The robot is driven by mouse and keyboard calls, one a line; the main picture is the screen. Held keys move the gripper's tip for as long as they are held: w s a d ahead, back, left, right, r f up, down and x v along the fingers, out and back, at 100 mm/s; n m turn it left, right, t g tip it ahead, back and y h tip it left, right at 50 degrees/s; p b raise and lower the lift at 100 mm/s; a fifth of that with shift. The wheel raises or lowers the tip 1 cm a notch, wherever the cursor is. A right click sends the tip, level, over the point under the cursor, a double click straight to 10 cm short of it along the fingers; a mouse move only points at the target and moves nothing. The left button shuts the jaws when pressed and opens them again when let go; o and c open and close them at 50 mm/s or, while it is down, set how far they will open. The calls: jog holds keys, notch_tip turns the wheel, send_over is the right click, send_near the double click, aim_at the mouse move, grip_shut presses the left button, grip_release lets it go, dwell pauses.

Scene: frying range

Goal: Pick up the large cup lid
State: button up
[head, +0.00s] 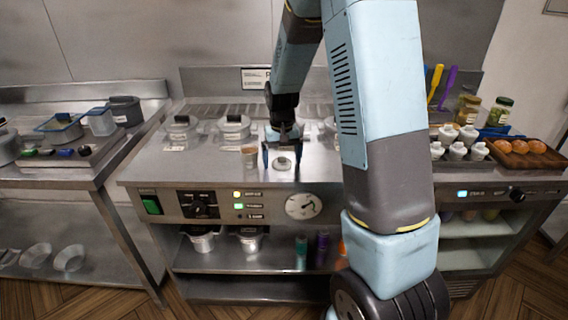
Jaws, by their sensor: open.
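My gripper (282,160) points down over the front part of the steel range top (210,168). Its two dark fingers are spread apart. A small pale round piece (284,165), which looks like a cup lid, lies on the steel between and just below the fingertips. I cannot tell whether the fingers touch it, or whether it is the large lid. A tan cup (249,155) stands just left of the gripper. My arm hides part of the range top on the right.
Lidded pots (234,128) stand behind on the range top. The left counter holds a grey bin (125,110) and blue-rimmed containers. The left front of the range top is clear.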

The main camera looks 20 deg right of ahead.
jog(key=shift+c, duration=0.3)
jog(key=c, duration=1)
